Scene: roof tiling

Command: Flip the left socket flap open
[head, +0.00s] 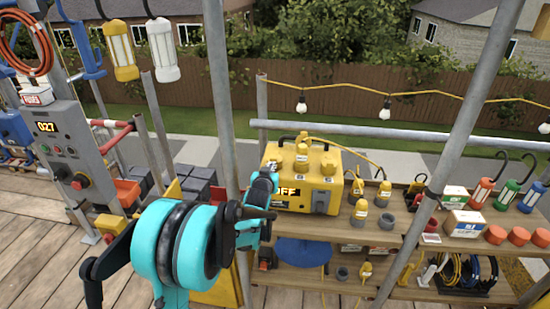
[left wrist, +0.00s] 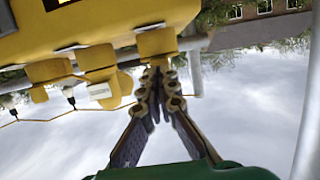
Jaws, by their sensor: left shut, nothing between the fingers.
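The yellow power box (head: 335,165) stands on the wooden bench in the head view, with yellow plugs on its top. A grey socket flap (head: 322,202) shows on the right of its front face and looks closed. The left socket flap cannot be made out; my arm and gripper cover that part of the front. My left gripper (head: 268,177) is at the box's left end. In the left wrist view the fingers (left wrist: 156,72) are shut and empty, with their tips close to a yellow part (left wrist: 157,42) of the box (left wrist: 90,20). Contact cannot be told.
Yellow and grey plugs (head: 359,213) stand on the bench right of the box. Small cartons (head: 464,223) and coloured lamps (head: 506,194) are farther right. A slanted scaffold pole (head: 452,150) crosses in front of the bench. Another pole (head: 222,110) rises left of the box.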

